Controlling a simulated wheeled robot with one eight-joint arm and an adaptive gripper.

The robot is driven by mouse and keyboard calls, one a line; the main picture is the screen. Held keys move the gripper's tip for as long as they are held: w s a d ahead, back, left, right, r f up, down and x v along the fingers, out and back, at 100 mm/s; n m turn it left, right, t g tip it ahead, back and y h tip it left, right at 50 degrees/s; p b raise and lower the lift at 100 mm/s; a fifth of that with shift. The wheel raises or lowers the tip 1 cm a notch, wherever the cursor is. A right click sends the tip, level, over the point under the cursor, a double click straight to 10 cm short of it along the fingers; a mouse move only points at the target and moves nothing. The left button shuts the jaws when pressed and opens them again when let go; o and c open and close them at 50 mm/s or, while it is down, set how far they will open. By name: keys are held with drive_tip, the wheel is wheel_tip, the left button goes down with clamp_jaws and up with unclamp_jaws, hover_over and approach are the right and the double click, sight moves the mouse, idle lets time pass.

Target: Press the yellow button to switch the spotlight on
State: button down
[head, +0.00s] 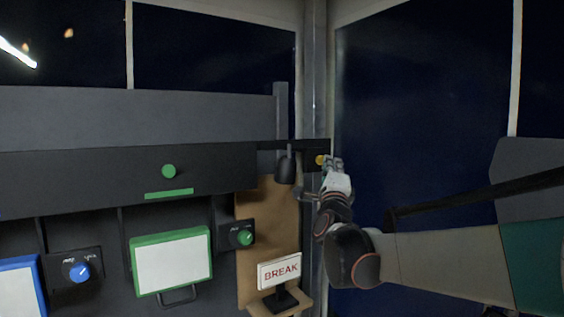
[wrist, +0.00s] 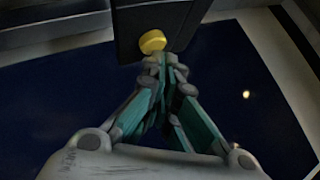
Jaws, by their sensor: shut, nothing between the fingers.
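The yellow button (head: 320,160) sits on a small dark box (head: 309,161) at the right end of the dark panel, by the corner post. In the wrist view the yellow button (wrist: 152,41) is a round knob on the face of the dark box (wrist: 185,18). My gripper (head: 333,162) is just right of the button in the head view. In the wrist view my gripper (wrist: 163,60) is shut and empty, its fingertips just below the button, very close to it. I cannot tell whether they touch. A black spotlight-like lamp (head: 285,168) hangs left of the box.
A white BREAK sign (head: 280,272) stands on a wooden shelf below the box. A green-framed board (head: 172,262), a green knob (head: 242,236) and a blue knob (head: 79,271) are on the left. A grey corner post (head: 316,80) rises behind my gripper. Dark windows lie beyond.

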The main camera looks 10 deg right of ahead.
idle(0.4)
drive_tip(key=shift+w+a, duration=0.15)
drive_tip(key=shift+w, duration=0.25)
drive_tip(key=shift+s, duration=0.4)
idle(0.3)
drive_tip(key=s+d, duration=0.2)
drive_tip(key=s, duration=0.4)
idle(0.3)
drive_tip(key=shift+w, duration=0.1)
